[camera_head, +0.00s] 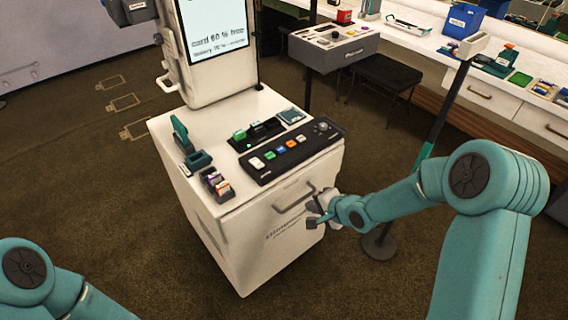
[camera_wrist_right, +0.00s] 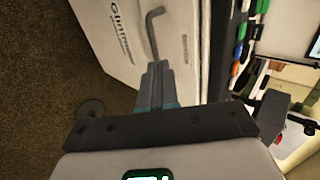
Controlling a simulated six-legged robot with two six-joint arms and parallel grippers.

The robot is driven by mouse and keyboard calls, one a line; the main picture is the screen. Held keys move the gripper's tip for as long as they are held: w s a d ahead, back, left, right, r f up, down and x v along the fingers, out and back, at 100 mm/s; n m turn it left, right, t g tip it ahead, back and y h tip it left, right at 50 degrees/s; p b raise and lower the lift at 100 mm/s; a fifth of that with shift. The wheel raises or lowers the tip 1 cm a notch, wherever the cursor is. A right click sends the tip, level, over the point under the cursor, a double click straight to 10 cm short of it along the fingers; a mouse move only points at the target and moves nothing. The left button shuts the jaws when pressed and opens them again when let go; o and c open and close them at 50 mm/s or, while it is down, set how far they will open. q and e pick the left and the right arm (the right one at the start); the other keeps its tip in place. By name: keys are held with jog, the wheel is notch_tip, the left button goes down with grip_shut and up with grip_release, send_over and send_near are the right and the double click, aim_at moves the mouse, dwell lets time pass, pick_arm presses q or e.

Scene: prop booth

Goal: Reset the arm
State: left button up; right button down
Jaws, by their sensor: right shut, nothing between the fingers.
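My right arm, teal, comes in from the right in the head view. Its gripper (camera_head: 318,212) is in front of the white cabinet (camera_head: 285,245), close to the drawer handle (camera_head: 294,197). In the right wrist view the gripper's fingers (camera_wrist_right: 158,85) are together with nothing between them. The dark bent handle (camera_wrist_right: 152,35) shows just beyond the fingertips there; I cannot tell whether they touch. Part of my left arm shows at the lower left of the head view; its gripper is out of the frame.
On the cabinet top are a black control panel (camera_head: 270,170) with coloured buttons, a card rack (camera_head: 216,185) and a teal stapler-like tool (camera_head: 181,133). A screen (camera_head: 213,28) stands behind. A dark pole on a round base (camera_head: 384,246) stands right of the cabinet. Open carpet lies left.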

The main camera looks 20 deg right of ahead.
jog(key=s+a+f+g+y, duration=0.1)
jog(key=s+a+f+g, duration=0.2)
jog(key=s+a+f, duration=0.55)
jog(key=s+a+f+n+g, duration=0.1)
jog(key=s+f+n+g, duration=0.1)
jog(key=s+n, duration=0.3)
jog(key=s+a+f+n+g+p, duration=0.1)
jog(key=s+f+n+g, duration=0.2)
jog(key=s, duration=0.9)
jog(key=n, duration=0.3)
jog(key=shift+h, duration=0.3)
jog(key=shift+a, duration=0.1)
